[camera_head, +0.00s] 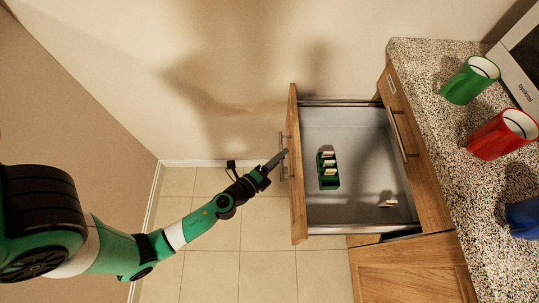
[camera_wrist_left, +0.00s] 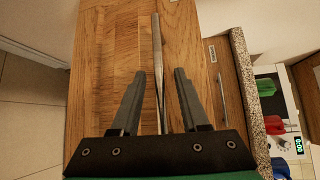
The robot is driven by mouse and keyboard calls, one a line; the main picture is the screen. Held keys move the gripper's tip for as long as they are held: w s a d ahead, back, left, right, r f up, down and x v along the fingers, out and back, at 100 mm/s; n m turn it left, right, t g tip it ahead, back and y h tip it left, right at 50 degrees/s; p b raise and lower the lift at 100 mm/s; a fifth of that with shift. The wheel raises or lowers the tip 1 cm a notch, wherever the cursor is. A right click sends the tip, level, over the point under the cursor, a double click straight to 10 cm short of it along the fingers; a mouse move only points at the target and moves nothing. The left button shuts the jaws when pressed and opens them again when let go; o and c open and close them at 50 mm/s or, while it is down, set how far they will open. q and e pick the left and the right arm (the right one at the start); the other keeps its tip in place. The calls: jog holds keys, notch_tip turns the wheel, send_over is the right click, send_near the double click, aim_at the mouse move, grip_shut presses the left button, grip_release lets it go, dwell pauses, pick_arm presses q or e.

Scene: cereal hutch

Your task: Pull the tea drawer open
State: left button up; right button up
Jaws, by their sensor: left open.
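The tea drawer (camera_head: 358,125) stands pulled out from the wooden cabinet, its grey inside showing in the head view. A green holder with several pale tea packets (camera_head: 328,172) stands in it, and a small pale item (camera_head: 388,203) lies near its right side. The bar handle (camera_head: 281,140) is on the drawer's wooden front (camera_head: 297,200). My left gripper (camera_head: 283,154) is at the handle. In the left wrist view its open fingers (camera_wrist_left: 160,72) lie on either side of the handle bar (camera_wrist_left: 157,45), with gaps to both. My right gripper is not in view.
A speckled counter (camera_head: 440,120) at right holds a green mug (camera_head: 465,82), a red mug (camera_head: 497,138) and a blue mug (camera_head: 524,218) by a white appliance (camera_head: 525,55). Another closed drawer (camera_head: 410,130) is under the counter. The tiled floor (camera_head: 215,270) is clear.

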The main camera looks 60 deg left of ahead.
pick_arm(q)
jog(key=b+v, duration=0.1)
jog(key=v, duration=0.9)
jog(key=shift+s, duration=0.35)
